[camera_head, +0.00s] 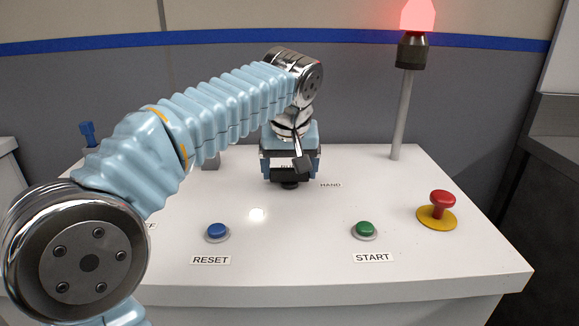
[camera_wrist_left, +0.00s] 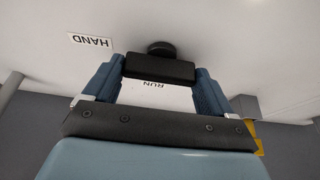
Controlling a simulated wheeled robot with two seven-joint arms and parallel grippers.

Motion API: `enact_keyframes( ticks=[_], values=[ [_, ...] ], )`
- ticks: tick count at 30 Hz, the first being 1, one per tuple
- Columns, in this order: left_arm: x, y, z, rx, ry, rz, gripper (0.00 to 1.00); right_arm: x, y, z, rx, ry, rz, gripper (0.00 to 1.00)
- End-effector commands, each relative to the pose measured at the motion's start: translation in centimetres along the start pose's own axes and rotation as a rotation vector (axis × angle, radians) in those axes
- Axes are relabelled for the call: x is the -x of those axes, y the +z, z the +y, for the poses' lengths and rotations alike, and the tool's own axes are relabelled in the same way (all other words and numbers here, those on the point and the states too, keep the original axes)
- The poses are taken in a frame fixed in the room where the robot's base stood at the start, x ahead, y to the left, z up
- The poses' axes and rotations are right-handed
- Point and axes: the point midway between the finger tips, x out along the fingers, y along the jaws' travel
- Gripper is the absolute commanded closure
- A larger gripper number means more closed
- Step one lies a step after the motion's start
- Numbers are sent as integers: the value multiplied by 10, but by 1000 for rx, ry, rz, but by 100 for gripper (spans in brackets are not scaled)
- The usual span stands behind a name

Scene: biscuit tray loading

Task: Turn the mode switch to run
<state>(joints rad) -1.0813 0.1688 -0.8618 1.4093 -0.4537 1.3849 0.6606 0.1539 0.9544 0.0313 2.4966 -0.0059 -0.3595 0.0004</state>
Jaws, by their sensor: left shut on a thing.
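The mode switch, a black knob (camera_head: 290,184) on the white console top, sits directly under my left gripper (camera_head: 290,172). In the left wrist view its black handle (camera_wrist_left: 160,68) lies crosswise between the two blue fingers of my left gripper (camera_wrist_left: 155,72), which is shut on it. The RUN label (camera_wrist_left: 153,84) shows between the fingers in the wrist view and is mostly hidden in the head view. The HAND label (camera_head: 330,185) is right of the knob. The gripper hides the handle's pointing direction in the head view. My right gripper is not in view.
On the console (camera_head: 310,225) are a blue RESET button (camera_head: 217,231), a green START button (camera_head: 365,229) and a red mushroom button (camera_head: 442,203) on a yellow base. A signal lamp (camera_head: 418,16) glows red on its pole. A blue lever (camera_head: 88,133) stands at the back left.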

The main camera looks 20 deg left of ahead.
Motion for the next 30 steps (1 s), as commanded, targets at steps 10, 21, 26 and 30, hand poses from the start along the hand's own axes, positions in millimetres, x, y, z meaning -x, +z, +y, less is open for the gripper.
enact_keyframes(
  ticks=[10, 21, 26, 30],
  values=[
    [0, 0, 0, 85, -38, 1, 45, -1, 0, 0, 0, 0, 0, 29],
    [0, -1, 2, 371, -156, 1, 45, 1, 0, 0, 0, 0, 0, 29],
    [0, -2, 3, 511, -215, 1, 45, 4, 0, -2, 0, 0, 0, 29],
    [0, -2, 4, 635, -265, 2, 45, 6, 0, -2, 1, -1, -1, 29]
  ],
)
